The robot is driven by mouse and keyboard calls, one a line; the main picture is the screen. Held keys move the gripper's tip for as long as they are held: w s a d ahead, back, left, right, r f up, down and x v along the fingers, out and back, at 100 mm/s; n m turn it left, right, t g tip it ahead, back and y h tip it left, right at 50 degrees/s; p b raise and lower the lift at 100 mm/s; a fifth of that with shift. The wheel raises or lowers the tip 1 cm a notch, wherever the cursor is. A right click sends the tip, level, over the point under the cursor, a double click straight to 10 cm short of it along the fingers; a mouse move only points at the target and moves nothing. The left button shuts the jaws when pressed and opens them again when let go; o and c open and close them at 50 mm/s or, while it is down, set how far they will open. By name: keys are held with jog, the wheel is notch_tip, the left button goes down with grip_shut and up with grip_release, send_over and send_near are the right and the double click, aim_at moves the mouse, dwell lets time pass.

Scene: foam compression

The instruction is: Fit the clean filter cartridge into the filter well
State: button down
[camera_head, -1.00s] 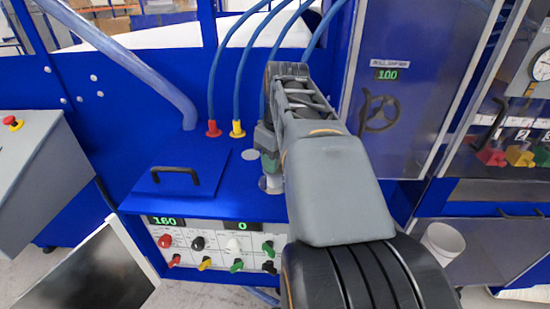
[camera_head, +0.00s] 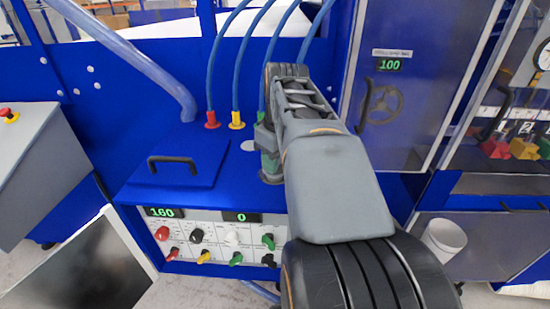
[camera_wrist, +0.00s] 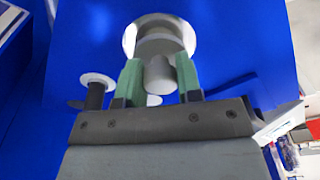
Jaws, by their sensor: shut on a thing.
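My gripper (camera_wrist: 160,77) has its green fingers closed on the narrow grey stem of the filter cartridge (camera_wrist: 160,47). In the head view my gripper (camera_head: 270,163) points down at the blue deck. A grey round edge (camera_head: 271,178) shows just below the fingers, and the arm hides most of the cartridge and well.
A blue lid with a black handle (camera_head: 175,162) lies left of my gripper. A pale disc (camera_head: 248,146) is on the deck close by. Hoses with red (camera_head: 212,120) and yellow (camera_head: 236,120) fittings rise behind. A knob panel (camera_head: 210,240) is below; a white bucket (camera_head: 443,238) stands right.

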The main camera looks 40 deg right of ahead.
jog(key=shift+f+b, duration=0.4)
jog(key=shift+f, duration=0.15)
jog(key=c, duration=0.7)
grip_release()
jog(key=shift+r, duration=0.15)
jog(key=r, duration=0.4)
jog(key=s+r+p, duration=0.1)
jog(key=r, duration=0.4)
jog(key=r+p, duration=0.1)
jog(key=r, duration=0.3)
jog(key=shift+s+d+r, duration=0.1)
jog(key=shift+s+r, duration=0.2)
